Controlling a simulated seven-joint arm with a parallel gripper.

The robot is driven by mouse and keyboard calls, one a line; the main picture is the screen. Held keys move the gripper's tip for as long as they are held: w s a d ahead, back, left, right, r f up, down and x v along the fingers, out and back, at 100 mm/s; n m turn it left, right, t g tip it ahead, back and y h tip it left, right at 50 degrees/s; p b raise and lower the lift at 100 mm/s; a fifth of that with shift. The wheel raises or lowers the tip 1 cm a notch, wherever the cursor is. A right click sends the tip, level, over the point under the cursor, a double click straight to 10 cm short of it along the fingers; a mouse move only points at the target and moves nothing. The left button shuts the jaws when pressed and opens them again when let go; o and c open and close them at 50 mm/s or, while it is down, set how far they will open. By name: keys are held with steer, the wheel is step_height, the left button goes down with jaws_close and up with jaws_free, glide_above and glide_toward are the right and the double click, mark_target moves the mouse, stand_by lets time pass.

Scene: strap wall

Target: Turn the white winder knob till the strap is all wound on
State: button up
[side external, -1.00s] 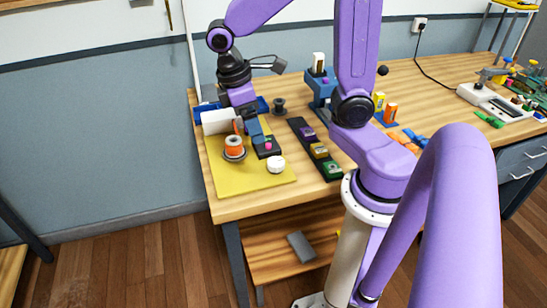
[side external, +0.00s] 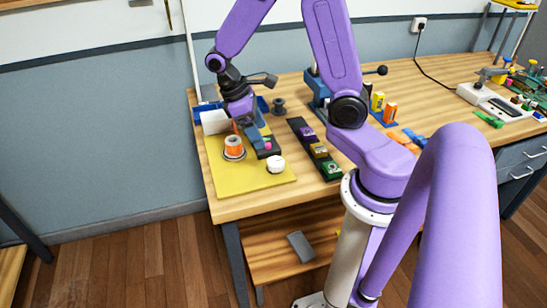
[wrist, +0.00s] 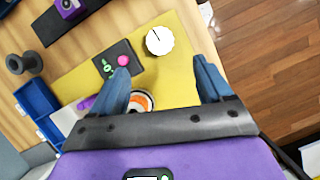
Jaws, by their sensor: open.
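The white winder knob (side external: 276,164) stands at the front right part of the yellow board. In the wrist view the knob (wrist: 160,41) is round, with a small dark mark on its top. An orange strap roll (side external: 233,147) sits on a spool to its left on the board; the wrist view shows only part of the roll (wrist: 140,102), behind a finger. My gripper (wrist: 165,80) is open and empty. It points down over the board, and the knob lies ahead of the gap between its fingers, apart from them. How much strap is wound on cannot be told.
A dark block with a pink button (wrist: 124,60) stands between roll and knob. A black strip with coloured blocks (side external: 318,150) lies right of the yellow board (side external: 225,180). A blue tray (wrist: 38,105) and a dark spool (wrist: 22,63) are nearby.

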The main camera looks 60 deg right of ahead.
mark_target(276, 161)
steer(key=x, duration=1)
steer(key=shift+s+f, duration=0.25)
steer(key=c, duration=1)
